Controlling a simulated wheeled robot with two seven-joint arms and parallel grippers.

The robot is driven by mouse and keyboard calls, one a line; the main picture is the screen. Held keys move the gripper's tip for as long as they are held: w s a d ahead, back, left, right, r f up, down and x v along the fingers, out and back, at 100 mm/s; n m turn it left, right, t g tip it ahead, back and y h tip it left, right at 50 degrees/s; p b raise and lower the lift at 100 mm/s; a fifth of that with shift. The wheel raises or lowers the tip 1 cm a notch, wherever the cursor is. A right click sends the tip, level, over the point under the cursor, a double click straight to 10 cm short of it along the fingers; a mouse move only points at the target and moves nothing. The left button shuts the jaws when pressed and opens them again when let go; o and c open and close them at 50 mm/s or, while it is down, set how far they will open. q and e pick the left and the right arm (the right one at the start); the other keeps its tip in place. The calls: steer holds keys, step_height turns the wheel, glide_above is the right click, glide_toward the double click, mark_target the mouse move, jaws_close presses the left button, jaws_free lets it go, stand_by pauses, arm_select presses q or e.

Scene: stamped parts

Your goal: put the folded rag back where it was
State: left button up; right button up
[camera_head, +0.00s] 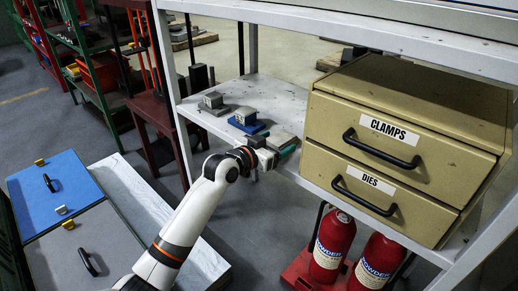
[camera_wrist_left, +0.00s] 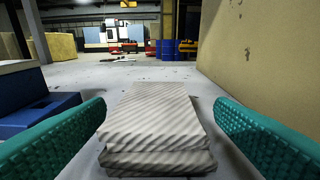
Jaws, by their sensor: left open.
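The folded rag (camera_wrist_left: 154,125) is grey-white with diagonal stripes and lies in flat layers on the shelf in the left wrist view. In the head view, a small grey patch of the rag (camera_head: 282,140) shows just beyond my left gripper (camera_head: 276,157). In the wrist view, the two teal fingers of my left gripper (camera_wrist_left: 156,140) are apart, one on each side of the rag, with visible gaps between them and it. My right gripper is in neither view.
On the grey shelf (camera_head: 276,92), a blue-based block (camera_head: 247,121) and a grey block (camera_head: 213,104) stand left of the rag. The tan drawer cabinet (camera_head: 408,130), labelled CLAMPS and DIES, stands close to its right. Red extinguishers (camera_head: 332,240) stand below.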

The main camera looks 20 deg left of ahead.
arm_select(q)
steer(key=p+v, duration=0.1)
steer(key=v, duration=0.7)
steer(key=s+d+f+g+y, duration=0.1)
steer(key=s+d+f+g, duration=0.2)
steer(key=s+f, duration=0.45)
steer(key=s+d+f+g+y, duration=0.1)
steer(key=s+d+f+g, duration=0.1)
steer(key=s+f, duration=0.5)
steer(key=s+f+n+g+y, duration=0.1)
steer(key=s+f+g+y, duration=0.1)
steer(key=s, duration=1.1)
steer(key=shift+a+f+n+g+y, duration=0.3)
steer(key=shift+f+n+g, duration=0.15)
steer(key=shift+g, duration=0.35)
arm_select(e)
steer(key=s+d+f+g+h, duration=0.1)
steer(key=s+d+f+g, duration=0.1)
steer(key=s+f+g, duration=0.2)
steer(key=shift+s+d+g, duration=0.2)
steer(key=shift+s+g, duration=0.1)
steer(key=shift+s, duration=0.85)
arm_select(q)
steer(key=shift+s, duration=0.1)
